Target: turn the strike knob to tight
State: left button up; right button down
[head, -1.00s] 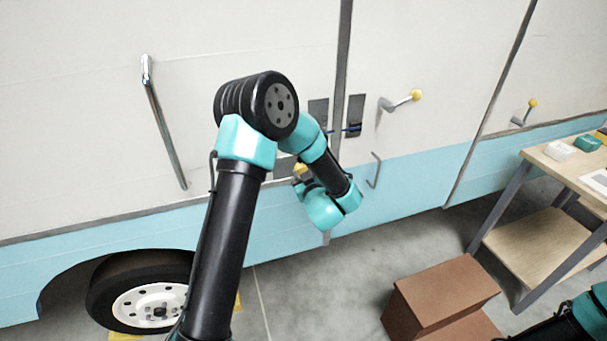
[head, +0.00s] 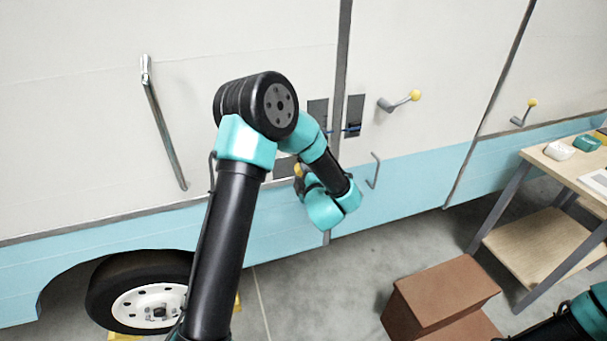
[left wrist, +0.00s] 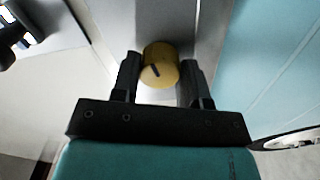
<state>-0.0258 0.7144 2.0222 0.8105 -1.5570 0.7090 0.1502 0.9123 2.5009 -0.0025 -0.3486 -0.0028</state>
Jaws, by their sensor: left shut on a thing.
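My left gripper (left wrist: 161,72) is shut on the knob, one finger on each side. In the head view my left gripper (head: 303,180) is partly hidden behind its own wrist at the camper wall. Any marks for tight around the knob cannot be read. My right arm shows at the lower right corner; its gripper is out of view.
A brown step box (head: 445,290) and a wooden bench (head: 545,240) stand at lower right.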

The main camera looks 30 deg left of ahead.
pick_arm(q)
jog(key=shift+r+n, duration=0.1)
jog(key=shift+n, duration=7.8)
jog(key=o, duration=0.9)
jog(key=v, duration=1.7)
jog(key=shift+s+d, duration=0.15)
jog(key=shift+s, duration=0.05)
